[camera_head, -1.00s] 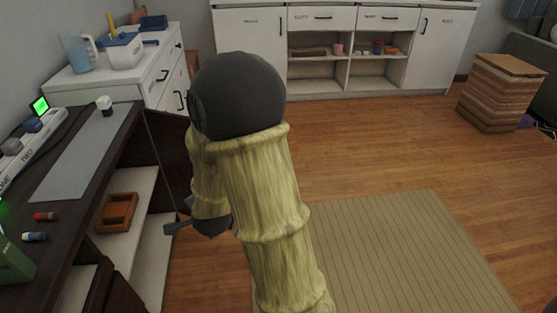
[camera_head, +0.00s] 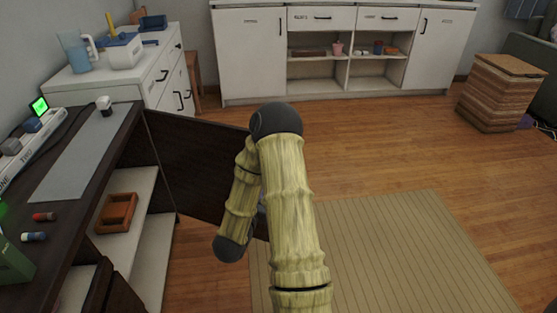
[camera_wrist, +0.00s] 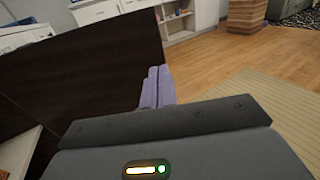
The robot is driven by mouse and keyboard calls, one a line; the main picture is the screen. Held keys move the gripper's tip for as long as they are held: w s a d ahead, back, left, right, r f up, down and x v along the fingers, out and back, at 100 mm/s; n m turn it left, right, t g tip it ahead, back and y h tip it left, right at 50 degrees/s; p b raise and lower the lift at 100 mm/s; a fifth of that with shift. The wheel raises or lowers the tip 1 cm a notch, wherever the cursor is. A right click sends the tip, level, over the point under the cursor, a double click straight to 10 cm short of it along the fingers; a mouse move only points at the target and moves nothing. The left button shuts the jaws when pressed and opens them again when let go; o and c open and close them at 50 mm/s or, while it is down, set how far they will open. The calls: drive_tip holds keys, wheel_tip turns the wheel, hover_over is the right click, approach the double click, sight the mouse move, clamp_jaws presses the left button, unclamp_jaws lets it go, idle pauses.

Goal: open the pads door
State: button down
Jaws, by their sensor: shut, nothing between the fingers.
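The dark brown door (camera_head: 195,165) stands swung out from the left desk cabinet, over the floor. I cannot read a label on it. It fills the left of the wrist view (camera_wrist: 85,65). My gripper is mostly hidden behind my arm in the head view. In the wrist view its pale purple fingers (camera_wrist: 157,87) are shut and empty, by the door's free edge. I cannot tell whether they touch the door.
The open cabinet has pale shelves (camera_head: 150,260) with an orange-brown tray (camera_head: 117,212). A white drawer unit (camera_head: 130,80) stands behind the door. White cabinets (camera_head: 250,60) line the back wall. The wooden floor (camera_head: 380,140) and striped rug (camera_head: 400,250) to the right are clear.

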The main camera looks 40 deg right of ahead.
drive_tip(key=shift+d, duration=0.1)
idle(0.3)
drive_tip(key=p+x, duration=0.1)
drive_tip(key=x, duration=1.3)
drive_tip(key=shift+p, duration=0.35)
drive_tip(key=shift+r, duration=0.1)
